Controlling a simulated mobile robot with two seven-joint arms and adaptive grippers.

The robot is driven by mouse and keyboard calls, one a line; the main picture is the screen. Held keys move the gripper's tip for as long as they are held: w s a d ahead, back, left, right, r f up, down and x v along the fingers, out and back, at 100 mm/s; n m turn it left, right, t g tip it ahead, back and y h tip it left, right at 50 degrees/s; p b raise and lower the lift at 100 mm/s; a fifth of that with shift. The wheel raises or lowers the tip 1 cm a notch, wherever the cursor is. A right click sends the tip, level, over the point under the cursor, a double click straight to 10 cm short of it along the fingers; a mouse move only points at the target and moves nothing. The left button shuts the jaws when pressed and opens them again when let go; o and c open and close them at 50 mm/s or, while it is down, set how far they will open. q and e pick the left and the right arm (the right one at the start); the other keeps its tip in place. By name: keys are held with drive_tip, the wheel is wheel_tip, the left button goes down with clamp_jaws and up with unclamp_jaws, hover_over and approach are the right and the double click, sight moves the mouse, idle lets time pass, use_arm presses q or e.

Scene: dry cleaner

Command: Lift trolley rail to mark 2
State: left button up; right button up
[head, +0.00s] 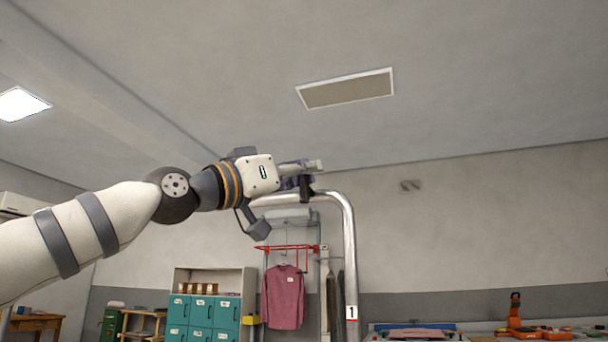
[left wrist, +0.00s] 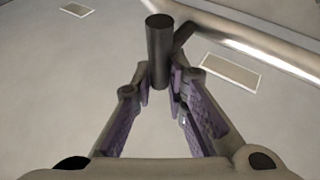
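The chrome trolley rail (head: 349,250) stands upright at centre right and bends to the left at the top. A white label with a 1 (head: 352,312) is low on its upright; I see no label with a 2. My left gripper (head: 303,178) is at the top, by the rail's bend. In the left wrist view the handle (left wrist: 160,45) is dark and sits between the purple-padded fingertips, which appear to press on both sides. My right gripper is not in view.
A pink shirt (head: 284,297) hangs from a red rack (head: 288,248) behind the rail. Teal lockers (head: 201,312) stand at the lower left. A table with an orange device (head: 515,312) is at the lower right. The space under the ceiling is clear.

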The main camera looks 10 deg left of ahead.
use_arm(q)
drive_tip(key=o, duration=0.3)
drive_tip(key=v, duration=1.2)
